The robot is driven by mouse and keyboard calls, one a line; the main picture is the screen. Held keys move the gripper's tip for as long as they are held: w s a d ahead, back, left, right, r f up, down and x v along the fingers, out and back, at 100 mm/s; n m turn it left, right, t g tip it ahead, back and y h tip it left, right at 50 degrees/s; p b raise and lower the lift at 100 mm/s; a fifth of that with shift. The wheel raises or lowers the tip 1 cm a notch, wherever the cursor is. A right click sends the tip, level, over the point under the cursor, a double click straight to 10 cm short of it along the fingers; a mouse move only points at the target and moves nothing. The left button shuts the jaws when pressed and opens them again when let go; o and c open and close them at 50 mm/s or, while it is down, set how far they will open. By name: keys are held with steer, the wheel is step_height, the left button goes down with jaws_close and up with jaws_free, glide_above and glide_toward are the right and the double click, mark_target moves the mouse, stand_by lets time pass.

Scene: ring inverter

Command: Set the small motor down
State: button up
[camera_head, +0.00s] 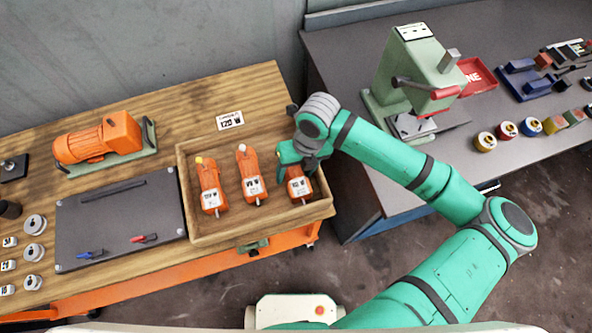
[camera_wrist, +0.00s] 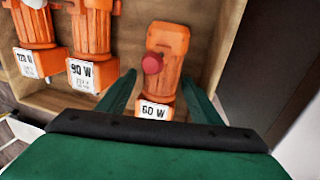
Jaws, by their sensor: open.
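Three small orange motors lie in a wooden tray (camera_head: 262,236). The right one, labelled 60 W (camera_wrist: 165,60), has a red cap and rests in the tray's right part; it also shows in the head view (camera_head: 298,187). The 90 W motor (camera_wrist: 92,40) lies to its left, and the third motor (camera_wrist: 32,35), with a label I read as 120 W, is farthest left. My gripper (camera_wrist: 155,95) is open, with one finger on each side of the 60 W motor's lower end. I cannot tell whether the fingers touch it.
A large orange motor (camera_head: 98,142) on a green base stands left on the wooden bench. A dark plate (camera_head: 120,215) with small blue and red tools lies beside the tray. A green press (camera_head: 415,75) stands on the grey table at right. A label card (camera_head: 230,120) lies behind the tray.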

step_height(320, 180, up, 12)
steer(key=d, duration=0.2)
steer(key=shift+w+d, duration=0.15)
steer(key=shift+w, duration=0.15)
stand_by(0.5)
